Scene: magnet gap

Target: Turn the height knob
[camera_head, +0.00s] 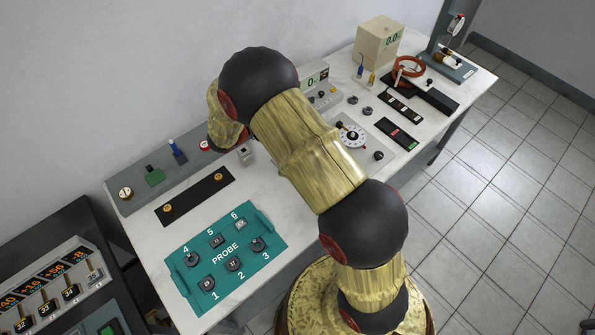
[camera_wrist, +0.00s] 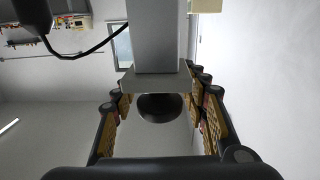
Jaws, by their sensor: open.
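In the wrist view my gripper (camera_wrist: 161,98) is open, with one finger on each side of a dark round part (camera_wrist: 160,108). This part sits at the end of a grey upright block (camera_wrist: 158,38) with a wider collar. It may be the height knob, but no label shows. A gap shows on each side between the dark part and the fingers, and I see no contact. In the head view my arm hides the gripper. A small grey block (camera_head: 246,154) stands on the bench just below my wrist; I cannot tell whether it is the same piece.
The white bench (camera_head: 305,208) holds a teal PROBE panel (camera_head: 226,254), a black strip (camera_head: 194,196), a dial (camera_head: 351,136) and a beige meter box (camera_head: 379,43). A dark console (camera_head: 54,285) stands at the lower left. The wall (camera_head: 110,80) runs close behind the bench.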

